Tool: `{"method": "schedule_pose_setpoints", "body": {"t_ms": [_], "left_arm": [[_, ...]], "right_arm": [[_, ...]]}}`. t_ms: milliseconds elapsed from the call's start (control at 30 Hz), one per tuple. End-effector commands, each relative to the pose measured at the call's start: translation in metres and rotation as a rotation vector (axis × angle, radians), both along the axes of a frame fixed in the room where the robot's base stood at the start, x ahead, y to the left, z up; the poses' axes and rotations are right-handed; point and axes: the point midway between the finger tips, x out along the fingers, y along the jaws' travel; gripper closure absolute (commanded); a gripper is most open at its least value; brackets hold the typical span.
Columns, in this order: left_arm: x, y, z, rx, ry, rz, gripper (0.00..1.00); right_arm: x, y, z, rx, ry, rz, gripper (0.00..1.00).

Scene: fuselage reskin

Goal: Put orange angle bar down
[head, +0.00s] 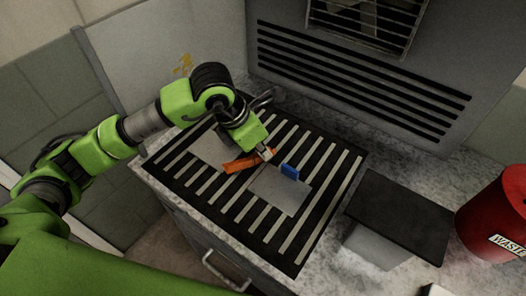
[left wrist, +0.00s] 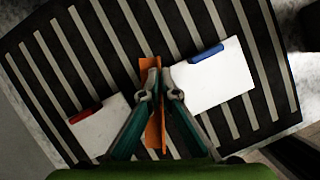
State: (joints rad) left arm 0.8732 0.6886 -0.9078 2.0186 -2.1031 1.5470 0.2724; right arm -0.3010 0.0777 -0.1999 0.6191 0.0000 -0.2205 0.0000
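The orange angle bar (head: 240,164) is long and narrow, over the slatted work surface between two pale plates. My left gripper (head: 268,154) is at the bar, pointing down. In the left wrist view, the fingertips of my left gripper (left wrist: 161,92) stand on either side of the upright flange of the orange angle bar (left wrist: 152,132), close together on it. I cannot tell whether the bar touches the surface below. My right gripper is not in view.
The right plate (head: 277,193) has a blue piece (head: 290,172) at its edge. The left plate (left wrist: 103,133) has a red piece (left wrist: 85,114). A dark-topped block (head: 400,215) and a red waste bin (head: 497,215) stand right. The slatted surface (left wrist: 270,75) has bare room around the plates.

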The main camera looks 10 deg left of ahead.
Motion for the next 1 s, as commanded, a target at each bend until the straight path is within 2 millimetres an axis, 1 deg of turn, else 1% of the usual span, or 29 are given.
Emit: {"method": "schedule_pose_setpoints", "body": {"t_ms": [33,133,200,400,533,567,600,633,1000], "left_arm": [[-0.002,0.001,-0.005,0.001,0.005,0.002,1.00],[-0.001,0.001,-0.015,0.000,0.002,0.001,1.00],[-0.001,0.001,-0.018,0.000,0.000,0.000,1.00],[0.000,0.001,-0.018,0.000,-0.001,0.000,1.00],[0.000,0.001,-0.022,0.000,-0.001,0.001,1.00],[0.000,0.001,-0.021,0.000,-0.001,0.001,0.95],[0.000,0.001,-0.020,0.000,-0.001,0.001,0.85],[0.000,0.001,-0.020,0.000,0.000,0.001,0.79],[0.000,0.001,-0.018,0.000,0.000,0.001,0.79]], "right_arm": [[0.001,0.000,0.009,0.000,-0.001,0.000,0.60],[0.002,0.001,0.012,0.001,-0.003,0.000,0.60],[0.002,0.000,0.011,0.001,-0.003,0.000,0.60],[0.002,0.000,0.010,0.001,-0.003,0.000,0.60],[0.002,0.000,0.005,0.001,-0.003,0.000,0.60],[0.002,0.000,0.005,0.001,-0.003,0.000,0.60],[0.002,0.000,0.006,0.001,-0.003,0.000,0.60],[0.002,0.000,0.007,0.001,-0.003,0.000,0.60],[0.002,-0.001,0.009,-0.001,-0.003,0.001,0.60]]}}
